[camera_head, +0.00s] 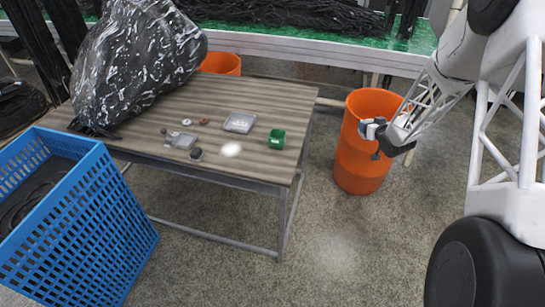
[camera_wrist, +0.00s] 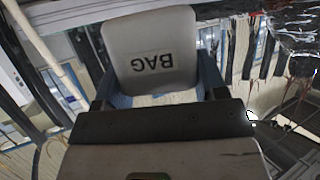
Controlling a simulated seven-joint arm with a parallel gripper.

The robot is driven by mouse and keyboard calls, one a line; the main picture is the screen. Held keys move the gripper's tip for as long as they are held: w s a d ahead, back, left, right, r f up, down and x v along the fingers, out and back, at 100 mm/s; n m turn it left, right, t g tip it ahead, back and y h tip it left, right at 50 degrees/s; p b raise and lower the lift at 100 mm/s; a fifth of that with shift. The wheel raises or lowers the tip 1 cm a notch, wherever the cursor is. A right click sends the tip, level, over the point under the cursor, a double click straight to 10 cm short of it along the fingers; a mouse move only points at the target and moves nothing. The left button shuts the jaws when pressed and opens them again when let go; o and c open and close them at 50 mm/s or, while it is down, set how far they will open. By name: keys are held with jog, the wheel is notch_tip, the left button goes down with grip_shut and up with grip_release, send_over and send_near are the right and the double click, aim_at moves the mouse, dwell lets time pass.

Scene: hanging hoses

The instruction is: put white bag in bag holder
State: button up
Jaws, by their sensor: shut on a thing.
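The white bag (camera_wrist: 152,48) is a pale, rounded block with "BAG" printed upside down on it in the wrist view. My gripper (camera_wrist: 155,88) is shut on it, one dark finger at each side. In the head view my gripper (camera_head: 374,131) is at the right, in the air in front of an orange bin, with a small pale and blue part at its tip. I cannot tell the bag apart clearly there.
The wooden-topped table (camera_head: 250,175) carries a clear tray (camera_head: 239,122), small loose parts and a large shiny black plastic bag (camera_head: 140,60). A blue crate (camera_head: 75,220) stands at front left. The orange bin (camera_head: 360,160) stands right of the table. A green bench (camera_head: 290,33) runs behind.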

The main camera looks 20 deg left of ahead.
jog(key=s+a+n+g+y, duration=0.3)
jog(key=s+a+n+g, duration=0.3)
jog(key=s+a, duration=0.7)
jog(key=s+a+n+g+y, duration=0.4)
jog(key=s+a+n+g, duration=0.2)
jog(key=s+a, duration=0.7)
jog(key=s, duration=0.6)
jog(key=shift+s+r+n, duration=0.15)
jog(key=shift+s+n, duration=0.15)
jog(key=shift+n, duration=0.1)
jog(key=w+a, duration=0.2)
jog(key=w, duration=0.2)
jog(key=w+a+f, duration=0.1)
jog(key=w+a, duration=0.1)
jog(key=w, duration=0.2)
jog(key=w+a, duration=0.3)
jog(key=w, duration=0.1)
jog(key=shift+w+f, duration=0.15)
jog(key=shift+w, duration=0.1)
jog(key=shift+y, duration=0.3)
jog(key=shift+w+a+f, duration=0.1)
jog(key=shift+w+a, duration=0.2)
jog(key=shift+w, duration=0.25)
jog(key=shift+w+a+f, duration=0.15)
jog(key=shift+w, duration=0.1)
jog(key=shift+f, duration=1.4)
